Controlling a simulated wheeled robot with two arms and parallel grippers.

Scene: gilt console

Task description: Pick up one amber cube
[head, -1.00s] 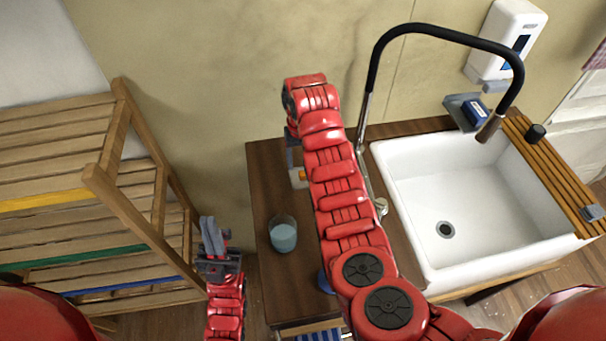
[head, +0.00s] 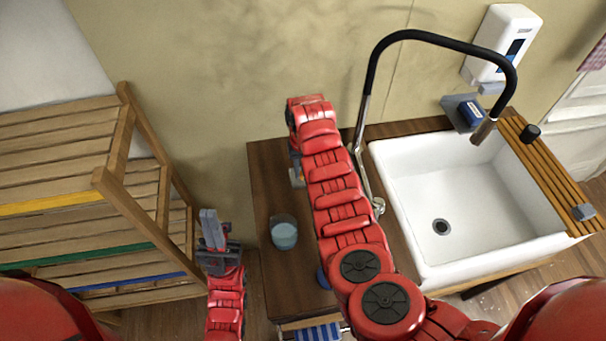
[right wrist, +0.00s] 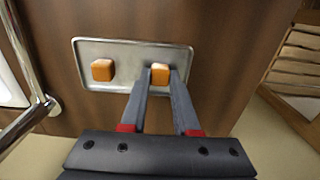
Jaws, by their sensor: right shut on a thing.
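In the right wrist view, two amber cubes show on a shallow metal tray (right wrist: 112,46). One amber cube (right wrist: 160,74) is between the fingertips of my right gripper (right wrist: 160,78), which is shut on it. The other amber cube (right wrist: 103,70) sits on the tray to the left, clear of the fingers. I cannot tell whether the held cube still touches the tray. In the head view my right arm hides most of the tray and cubes. My left gripper (head: 211,228) is over the gap between the rack and the counter, away from the cubes; its finger opening is unclear.
A glass (head: 284,234) of bluish liquid stands on the dark wooden counter (head: 290,287), left of my right arm. A white sink (head: 490,195) with a black tap (head: 440,37) is to the right. A slatted wooden rack (head: 120,190) is at left.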

